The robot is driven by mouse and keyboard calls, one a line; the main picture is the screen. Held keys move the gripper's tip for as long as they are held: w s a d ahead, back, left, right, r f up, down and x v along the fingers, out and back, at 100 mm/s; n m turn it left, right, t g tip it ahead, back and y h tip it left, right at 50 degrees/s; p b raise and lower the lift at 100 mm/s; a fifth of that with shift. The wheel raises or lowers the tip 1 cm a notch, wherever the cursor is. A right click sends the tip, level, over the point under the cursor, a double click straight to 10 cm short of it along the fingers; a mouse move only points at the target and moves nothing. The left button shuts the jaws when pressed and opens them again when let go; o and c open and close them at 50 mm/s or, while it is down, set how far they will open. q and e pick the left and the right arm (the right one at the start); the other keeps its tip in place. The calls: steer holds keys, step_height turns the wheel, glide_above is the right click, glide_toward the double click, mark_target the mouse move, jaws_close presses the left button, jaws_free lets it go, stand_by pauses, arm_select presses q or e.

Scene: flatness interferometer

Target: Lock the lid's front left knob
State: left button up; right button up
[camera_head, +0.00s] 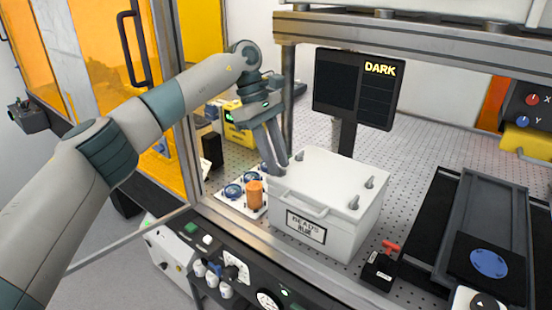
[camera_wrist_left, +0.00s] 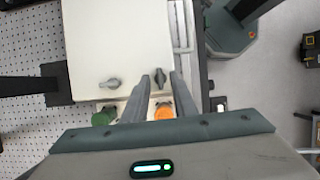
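A white box (camera_head: 345,226) labelled BEADS stands on the perforated table, its lid (camera_head: 325,172) on. The front left knob (camera_wrist_left: 160,77) is a small grey knob near the lid's edge; its handle lies along the fingers in the left wrist view. My left gripper (camera_head: 277,169) points down at the lid's left side. In the left wrist view its fingers (camera_wrist_left: 160,80) are apart, one on each side of the front left knob, with small gaps. The head view mostly hides this knob behind the fingers. My right gripper is not in view.
An orange cylinder (camera_head: 254,194) and blue round parts stand left of the box. A dark display (camera_head: 357,88) reading DARK stands behind it. A small black block with a red lever (camera_head: 389,248) and a black stage (camera_head: 487,225) are at right.

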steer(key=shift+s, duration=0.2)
